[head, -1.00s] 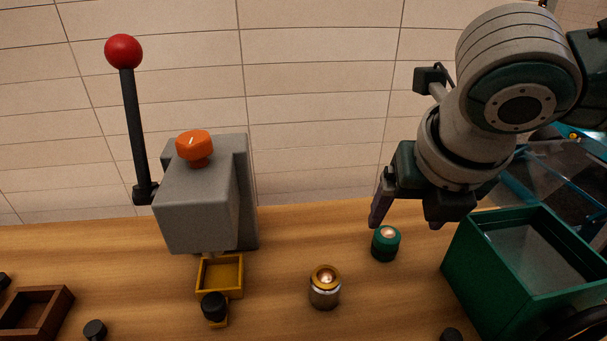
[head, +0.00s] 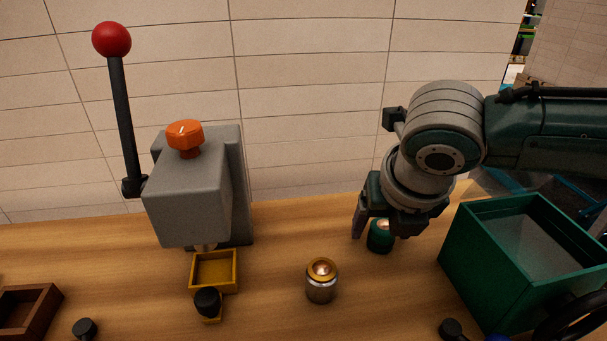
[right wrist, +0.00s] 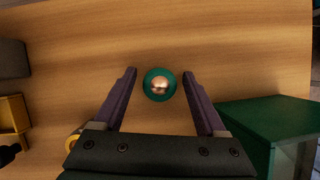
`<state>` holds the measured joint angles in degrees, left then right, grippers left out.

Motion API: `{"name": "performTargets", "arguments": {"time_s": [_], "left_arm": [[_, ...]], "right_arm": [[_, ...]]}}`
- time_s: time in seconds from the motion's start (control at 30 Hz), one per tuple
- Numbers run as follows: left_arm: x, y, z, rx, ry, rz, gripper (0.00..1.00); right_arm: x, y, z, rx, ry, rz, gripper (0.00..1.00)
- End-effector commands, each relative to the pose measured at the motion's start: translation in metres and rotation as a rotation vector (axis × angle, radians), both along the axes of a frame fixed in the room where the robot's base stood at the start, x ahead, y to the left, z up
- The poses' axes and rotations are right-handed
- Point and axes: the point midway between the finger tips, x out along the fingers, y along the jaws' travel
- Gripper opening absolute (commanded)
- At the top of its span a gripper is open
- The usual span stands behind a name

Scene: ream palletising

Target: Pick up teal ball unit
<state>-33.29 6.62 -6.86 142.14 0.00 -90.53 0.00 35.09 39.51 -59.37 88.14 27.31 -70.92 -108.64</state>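The teal ball unit (head: 380,238) is a short teal cylinder with a copper ball on top, standing upright on the wooden table. In the right wrist view the teal ball unit (right wrist: 159,85) lies between the fingertips, with a gap on each side. My right gripper (head: 377,236) is open around it from above, its fingers pointing down; it also shows in the right wrist view (right wrist: 160,80). The gripper partly hides the unit in the head view. My left gripper is not in view.
A green bin (head: 500,270) stands close on the right. A silver unit with a gold rim (head: 321,282) stands to the left. A grey press (head: 190,195) with a red-knobbed lever, a yellow tray (head: 232,285) and a brown tray (head: 45,315) are farther left.

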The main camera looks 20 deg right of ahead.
Motion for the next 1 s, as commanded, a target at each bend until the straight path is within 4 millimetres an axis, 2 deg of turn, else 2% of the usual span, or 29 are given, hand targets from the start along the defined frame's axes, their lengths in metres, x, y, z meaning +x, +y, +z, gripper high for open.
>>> {"name": "performTargets", "arguments": {"time_s": [0.07,0.63,1.0], "left_arm": [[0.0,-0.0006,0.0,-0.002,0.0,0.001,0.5],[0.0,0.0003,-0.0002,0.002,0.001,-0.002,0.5],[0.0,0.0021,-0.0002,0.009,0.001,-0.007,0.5]], "right_arm": [[-0.0001,-0.0001,0.0001,0.0,0.0,0.0,0.64],[-0.0001,-0.0001,0.0002,0.0,0.0,-0.001,0.0],[0.0002,-0.0001,0.0009,0.0,-0.001,-0.001,0.0]]}}
